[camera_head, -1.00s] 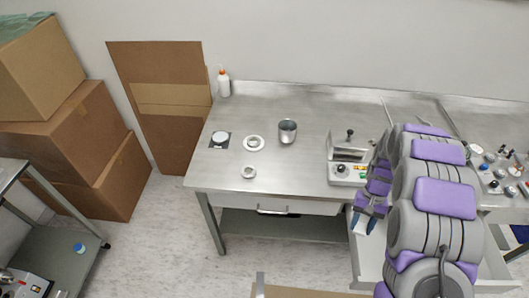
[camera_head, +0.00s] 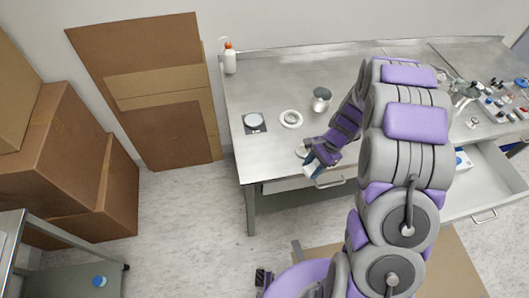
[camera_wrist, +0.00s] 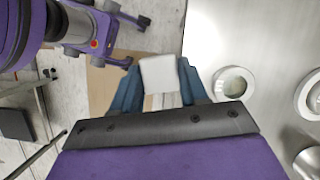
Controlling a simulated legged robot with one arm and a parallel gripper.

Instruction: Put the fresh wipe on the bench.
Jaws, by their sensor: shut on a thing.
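My gripper (camera_head: 311,170) is at the front left part of the bench, by its front edge. In the wrist view its blue fingers (camera_wrist: 160,88) are shut on a white folded square, the wipe (camera_wrist: 158,75). The wipe also shows as a small pale patch at the fingertips in the head view (camera_head: 309,172). The floor and the bench edge show below it in the wrist view.
A white ring (camera_head: 291,119), a round dish on a dark square (camera_head: 254,122) and a metal cup (camera_head: 321,99) stand on the bench, with a spray bottle (camera_head: 229,58) at the back left. An open drawer (camera_head: 485,185) sticks out at right. Cardboard boxes (camera_head: 65,150) stand at left.

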